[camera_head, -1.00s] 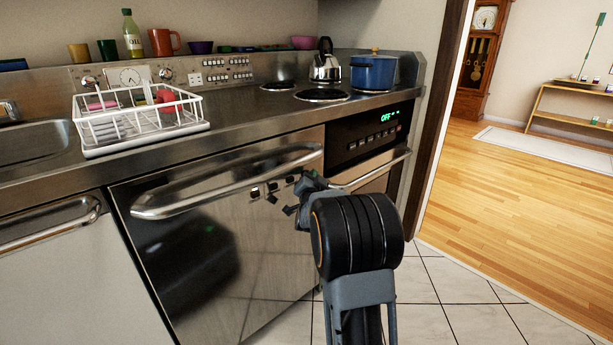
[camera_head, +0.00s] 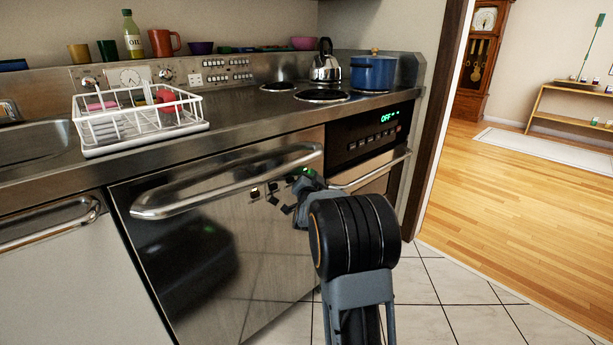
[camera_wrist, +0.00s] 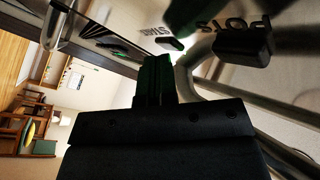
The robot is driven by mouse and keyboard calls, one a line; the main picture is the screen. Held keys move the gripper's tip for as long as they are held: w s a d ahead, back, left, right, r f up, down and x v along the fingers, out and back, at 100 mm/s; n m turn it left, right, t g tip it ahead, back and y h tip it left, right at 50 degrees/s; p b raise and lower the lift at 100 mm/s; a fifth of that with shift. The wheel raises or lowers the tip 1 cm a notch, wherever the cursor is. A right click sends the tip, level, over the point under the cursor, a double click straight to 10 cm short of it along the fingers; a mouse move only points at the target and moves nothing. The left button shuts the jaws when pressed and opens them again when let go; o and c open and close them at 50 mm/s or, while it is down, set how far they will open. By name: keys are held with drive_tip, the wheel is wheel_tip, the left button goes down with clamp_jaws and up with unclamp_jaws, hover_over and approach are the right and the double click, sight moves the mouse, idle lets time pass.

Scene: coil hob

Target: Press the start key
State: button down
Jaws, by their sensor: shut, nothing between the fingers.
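The start key (camera_wrist: 172,44) is a small dark key beside the lettering START in the wrist view, on the steel dishwasher front (camera_head: 210,240). My gripper (camera_wrist: 155,60) is shut and empty, with its fingertips very close to that key; I cannot tell whether they touch. In the head view my gripper (camera_head: 307,188) is at the right of the dishwasher front, below the bar handle (camera_head: 225,185), and hides part of the keys. A green glow (camera_head: 307,170) shows just above it.
A larger dark key (camera_wrist: 243,40) sits by the lettering POTS. Several other dark keys (camera_head: 256,193) lie left of my gripper. The oven (camera_head: 365,140) to the right shows OFF. The worktop above holds a white rack (camera_head: 140,135). The tiled floor (camera_head: 435,290) at right is clear.

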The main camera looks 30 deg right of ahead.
drive_tip(key=shift+s, duration=0.1)
idle(0.3)
drive_tip(key=shift+s+d+b, duration=0.1)
drive_tip(key=shift+s+b, duration=0.45)
drive_tip(key=shift+s, duration=0.15)
drive_tip(key=s, duration=0.1)
drive_tip(key=s+b, duration=0.1)
drive_tip(key=s, duration=0.1)
drive_tip(key=s+d, duration=0.1)
drive_tip(key=s, duration=0.1)
drive_tip(key=shift+b, duration=0.4)
idle(0.7)
